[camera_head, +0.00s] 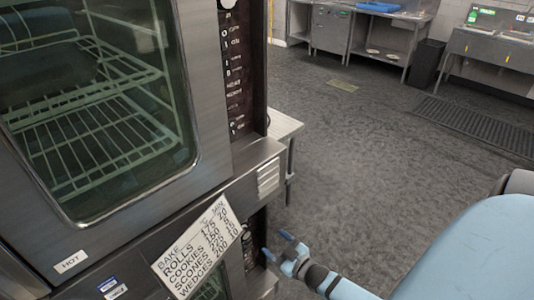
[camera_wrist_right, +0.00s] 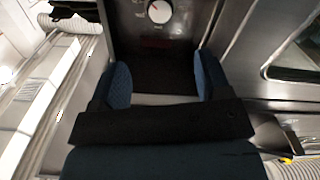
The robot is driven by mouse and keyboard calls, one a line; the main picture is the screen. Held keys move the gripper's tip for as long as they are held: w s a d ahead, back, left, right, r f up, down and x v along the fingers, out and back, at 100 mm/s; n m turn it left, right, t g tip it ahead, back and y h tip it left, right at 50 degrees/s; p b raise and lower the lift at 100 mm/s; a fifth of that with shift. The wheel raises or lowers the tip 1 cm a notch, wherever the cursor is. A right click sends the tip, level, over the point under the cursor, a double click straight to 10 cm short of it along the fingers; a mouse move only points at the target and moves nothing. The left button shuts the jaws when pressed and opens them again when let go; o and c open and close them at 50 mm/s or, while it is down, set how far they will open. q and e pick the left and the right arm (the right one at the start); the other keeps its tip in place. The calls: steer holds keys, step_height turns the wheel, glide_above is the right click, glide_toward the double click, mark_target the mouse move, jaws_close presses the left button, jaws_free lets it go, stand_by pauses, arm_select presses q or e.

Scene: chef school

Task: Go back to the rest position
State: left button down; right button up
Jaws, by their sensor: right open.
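My right gripper (camera_head: 276,248) is low in the head view, close to the right side of the oven front. Its blue fingers stand apart with nothing between them. In the right wrist view the open right gripper (camera_wrist_right: 165,85) faces a dark panel with a round white knob (camera_wrist_right: 159,11). My right arm (camera_head: 465,255) comes in from the lower right. My left gripper is not in the head view.
A steel oven (camera_head: 215,110) with a closed glass door and wire racks (camera_head: 90,130) fills the left. A bake-times card (camera_head: 197,248) is on its front. Steel tables (camera_head: 385,35) stand at the back. A dark bin (camera_head: 427,64) stands between them. The grey floor (camera_head: 370,150) is clear.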

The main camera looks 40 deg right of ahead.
steer(key=s+a+r+g+p, duration=0.3)
steer(key=s+a+r+p, duration=0.1)
steer(key=a, duration=0.5)
steer(key=s+a+r+m+g+y+p, duration=0.1)
steer(key=s+a+r+g+p, duration=0.3)
steer(key=s+a, duration=0.5)
step_height(320, 180, up, 2)
steer(key=shift+r+y+p, duration=0.1)
steer(key=shift+y+p, duration=0.2)
steer(key=shift+p, duration=0.4)
steer(key=c, duration=0.5)
steer(key=shift+a, duration=0.15)
